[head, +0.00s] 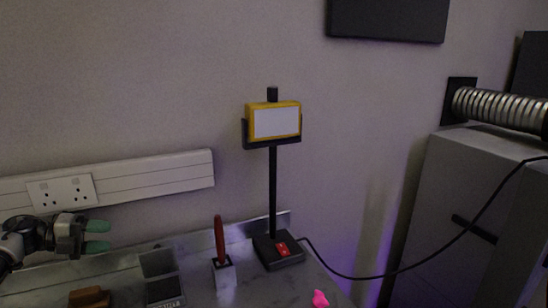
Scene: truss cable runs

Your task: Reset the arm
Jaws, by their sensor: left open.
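My left gripper (97,237) comes in at the lower left, above the left part of the bench. Its two green-tipped fingers point right and stand apart, with nothing between them. My right gripper does not show.
A grey bench (201,243) holds a black stand (273,190) with a yellow-framed panel (275,122), a red-handled tool (219,240) in a holder, an open grey bin (160,276), a brown block (90,297) and a pink object (320,299). A grey cabinet (450,210) stands right.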

